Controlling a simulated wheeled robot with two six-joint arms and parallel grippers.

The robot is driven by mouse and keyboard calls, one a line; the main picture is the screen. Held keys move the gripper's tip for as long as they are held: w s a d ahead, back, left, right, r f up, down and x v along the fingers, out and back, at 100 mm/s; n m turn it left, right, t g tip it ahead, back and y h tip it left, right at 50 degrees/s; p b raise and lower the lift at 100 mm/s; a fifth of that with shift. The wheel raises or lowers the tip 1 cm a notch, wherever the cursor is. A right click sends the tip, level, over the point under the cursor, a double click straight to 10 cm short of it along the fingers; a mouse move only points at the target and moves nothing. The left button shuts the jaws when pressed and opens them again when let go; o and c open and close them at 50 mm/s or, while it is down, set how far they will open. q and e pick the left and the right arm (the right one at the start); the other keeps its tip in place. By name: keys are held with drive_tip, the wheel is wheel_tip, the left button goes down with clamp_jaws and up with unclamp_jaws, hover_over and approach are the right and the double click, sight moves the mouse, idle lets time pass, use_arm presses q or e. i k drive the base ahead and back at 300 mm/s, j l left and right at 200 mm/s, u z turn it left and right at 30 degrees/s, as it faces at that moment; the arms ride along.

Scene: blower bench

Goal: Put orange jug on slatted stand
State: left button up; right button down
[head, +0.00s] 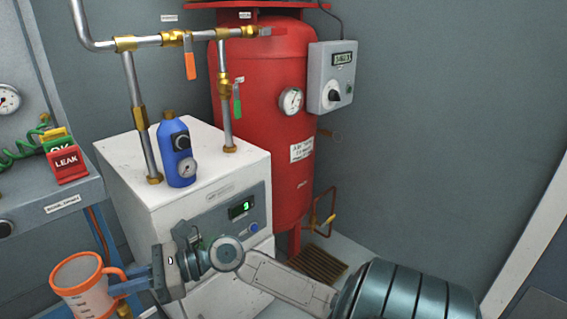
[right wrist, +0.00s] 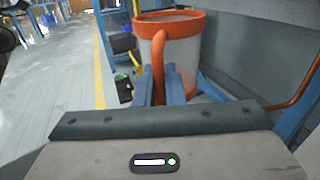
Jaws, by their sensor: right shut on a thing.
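The orange jug (head: 80,289), a clear-walled jug with an orange rim and handle, is at the lower left of the head view. It looks upright, and its base is cut off by the picture edge. My right gripper (head: 122,287) is shut on its handle from the right. In the right wrist view the blue fingers (right wrist: 158,88) are on either side of the orange handle, and the jug (right wrist: 190,50) is just beyond them. The slatted stand (head: 318,264), brown and low, is on the floor below the red tank. My left gripper is not in view.
A white cabinet (head: 140,170) with a blue bottle (head: 176,155) on top stands between the jug and the stand. The red tank (head: 262,120) rises behind the stand, with a copper pipe and valve beside it. A bench (head: 30,215) is at the left.

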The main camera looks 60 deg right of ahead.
sight(313, 266)
drive_tip(key=l+z, duration=0.3)
drive_tip(key=l, duration=0.5)
drive_tip(key=l+z, duration=0.3)
drive_tip(key=l, duration=0.55)
